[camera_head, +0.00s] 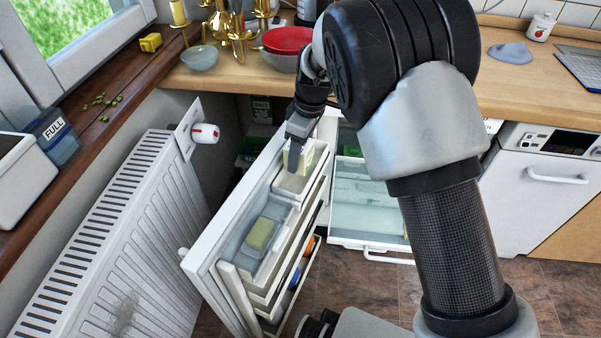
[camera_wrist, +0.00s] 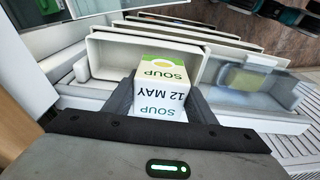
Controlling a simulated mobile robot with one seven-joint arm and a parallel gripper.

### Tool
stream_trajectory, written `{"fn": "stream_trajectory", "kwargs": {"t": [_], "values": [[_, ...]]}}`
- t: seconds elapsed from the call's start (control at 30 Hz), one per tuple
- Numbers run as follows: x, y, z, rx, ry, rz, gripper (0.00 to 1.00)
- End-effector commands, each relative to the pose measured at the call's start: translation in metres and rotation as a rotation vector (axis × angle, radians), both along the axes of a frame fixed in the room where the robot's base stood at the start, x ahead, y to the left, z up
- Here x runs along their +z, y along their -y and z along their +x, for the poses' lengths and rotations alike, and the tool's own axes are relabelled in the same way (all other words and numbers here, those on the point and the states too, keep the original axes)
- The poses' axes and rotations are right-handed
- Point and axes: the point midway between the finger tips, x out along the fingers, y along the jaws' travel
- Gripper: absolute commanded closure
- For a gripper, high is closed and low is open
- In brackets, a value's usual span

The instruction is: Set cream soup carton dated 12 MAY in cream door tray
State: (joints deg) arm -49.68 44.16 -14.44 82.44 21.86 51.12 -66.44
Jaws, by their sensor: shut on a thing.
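The soup carton (camera_wrist: 160,100) is white with a green and yellow top and reads "SOUP 12 MAY". In the head view its pale side (camera_head: 306,155) shows beside my gripper (camera_head: 295,150). My gripper is shut on the carton, with one dark finger on each side in the wrist view. The cream door tray (camera_head: 298,188) is at the upper end of the open fridge door. The carton is at this tray, its lower part within the tray's outline; whether it touches the tray floor is hidden.
A grey-blue door tray (camera_head: 240,262) beside it holds a yellow-green block-like item (camera_head: 261,233). Lower door shelves hold orange and blue items. The radiator (camera_head: 100,240) stands left of the door, and a clear fridge drawer (camera_head: 368,200) is to the right.

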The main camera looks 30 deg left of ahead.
Motion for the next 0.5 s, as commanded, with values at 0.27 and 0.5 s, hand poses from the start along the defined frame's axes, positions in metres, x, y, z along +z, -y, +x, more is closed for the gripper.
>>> {"fn": "stream_trajectory", "kwargs": {"t": [0.27, 0.5], "values": [[-0.038, 0.000, 0.000, 0.000, 0.001, 0.000, 0.79], [-0.066, 0.000, 0.001, -0.002, 0.003, 0.000, 0.79]]}}
